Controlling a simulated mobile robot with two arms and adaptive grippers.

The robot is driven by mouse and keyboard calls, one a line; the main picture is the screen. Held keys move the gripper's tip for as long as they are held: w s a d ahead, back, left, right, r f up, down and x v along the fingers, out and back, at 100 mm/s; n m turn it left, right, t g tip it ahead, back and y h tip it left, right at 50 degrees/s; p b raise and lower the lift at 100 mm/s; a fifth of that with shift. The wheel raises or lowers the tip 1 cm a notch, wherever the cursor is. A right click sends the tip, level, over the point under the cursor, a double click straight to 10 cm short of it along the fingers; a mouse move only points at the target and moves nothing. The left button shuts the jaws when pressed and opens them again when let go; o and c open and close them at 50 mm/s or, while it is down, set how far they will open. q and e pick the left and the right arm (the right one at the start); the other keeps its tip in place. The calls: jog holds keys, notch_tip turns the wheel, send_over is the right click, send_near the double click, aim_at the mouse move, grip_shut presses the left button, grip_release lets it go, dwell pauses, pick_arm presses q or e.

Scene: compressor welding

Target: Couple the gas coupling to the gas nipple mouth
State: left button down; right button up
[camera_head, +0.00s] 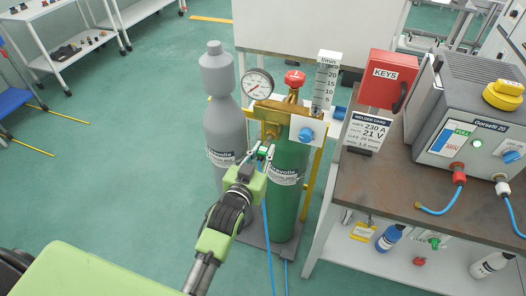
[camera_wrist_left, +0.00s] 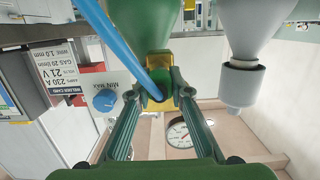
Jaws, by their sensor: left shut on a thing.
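My left gripper (camera_head: 263,154) reaches in from below, in front of the brass regulator (camera_head: 268,112) on the green gas cylinder (camera_head: 287,185). It is shut on the gas coupling, a small green piece (camera_wrist_left: 157,96) between the fingertips in the left wrist view. A blue hose (camera_wrist_left: 122,46) runs to the coupling, and in the head view it hangs down in front of the green cylinder. The coupling is close to the regulator's brass body (camera_wrist_left: 185,62). The gas nipple mouth is not clearly visible, and I cannot tell whether the coupling touches it. My right gripper is not in view.
A grey cylinder (camera_head: 222,125) stands left of the green one. A pressure gauge (camera_head: 257,84), a flow tube (camera_head: 326,80) and a blue knob (camera_head: 306,135) surround the regulator. The welder table (camera_head: 365,195) is to the right.

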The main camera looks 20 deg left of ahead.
pick_arm(q)
jog(key=shift+w+r, duration=0.1)
jog(key=shift+w, duration=0.15)
jog(key=shift+w, duration=1.1)
jog(key=shift+w, duration=0.15)
dwell(0.3)
jog(key=c, duration=1.8)
grip_release()
jog(key=s, duration=0.4)
jog(key=s+r, duration=0.1)
jog(key=s, duration=0.7)
jog(key=shift+a+r, duration=0.15)
jog(key=shift+r, duration=0.15)
jog(key=shift+w, duration=0.1)
